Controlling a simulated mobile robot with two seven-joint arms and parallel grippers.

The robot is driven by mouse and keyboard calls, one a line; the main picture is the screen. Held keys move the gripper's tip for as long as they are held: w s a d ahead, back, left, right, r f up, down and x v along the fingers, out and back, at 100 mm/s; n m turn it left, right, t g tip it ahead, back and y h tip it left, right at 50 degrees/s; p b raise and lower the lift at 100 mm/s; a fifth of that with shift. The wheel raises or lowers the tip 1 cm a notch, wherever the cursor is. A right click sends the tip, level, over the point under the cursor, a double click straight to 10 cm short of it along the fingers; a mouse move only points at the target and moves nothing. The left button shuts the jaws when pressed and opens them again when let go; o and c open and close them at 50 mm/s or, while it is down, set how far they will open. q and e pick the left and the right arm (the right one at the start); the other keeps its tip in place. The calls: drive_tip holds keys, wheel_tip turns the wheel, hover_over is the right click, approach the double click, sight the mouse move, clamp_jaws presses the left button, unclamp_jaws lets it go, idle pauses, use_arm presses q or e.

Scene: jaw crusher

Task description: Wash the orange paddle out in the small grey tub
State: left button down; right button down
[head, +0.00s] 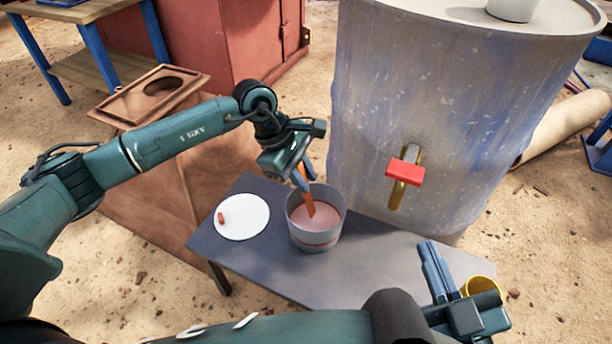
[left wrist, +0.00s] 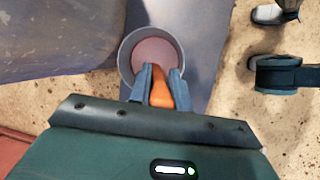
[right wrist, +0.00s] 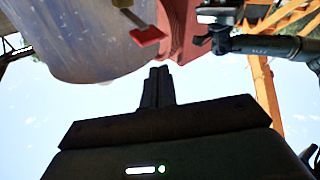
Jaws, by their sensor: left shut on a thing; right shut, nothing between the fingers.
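The small grey tub (head: 331,232) stands on the grey table, with murky pinkish liquid inside. The orange paddle (head: 308,203) is held by my left gripper (head: 303,178) and slants down into the tub, its lower end at the liquid. In the left wrist view the fingers (left wrist: 159,85) are shut on the orange paddle (left wrist: 161,97), over the rim of the tub (left wrist: 125,52). How deep the tip goes is hidden. My right gripper (head: 430,255) is shut and empty at the table's right end; its closed fingers (right wrist: 157,82) show in the right wrist view.
A white disc (head: 250,222) with a small red piece (head: 221,218) lies left of the tub on the table (head: 370,268). A large blue-grey drum (head: 440,100) with a red-handled tap (head: 405,172) stands behind. A yellow cup (head: 482,285) is beside my right gripper.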

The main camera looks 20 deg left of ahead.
sight(300, 164)
use_arm(q)
drive_tip(key=shift+s+a+r+p, duration=0.1)
drive_tip(key=shift+r+p, duration=0.3)
drive_tip(key=shift+r, duration=0.4)
drive_tip(key=shift+s+a+r+p, duration=0.1)
drive_tip(key=shift+r+p, duration=0.3)
drive_tip(key=shift+r, duration=0.35)
drive_tip(key=shift+s+a+r+p, duration=0.15)
drive_tip(key=shift+r+p, duration=0.4)
drive_tip(key=shift+r, duration=0.35)
use_arm(e)
drive_tip(key=shift+w+d+f+m+g+h, duration=0.15)
drive_tip(key=shift+d+m+g+h, duration=0.25)
drive_tip(key=shift+d+g+h, duration=0.3)
drive_tip(key=shift+a, duration=0.15)
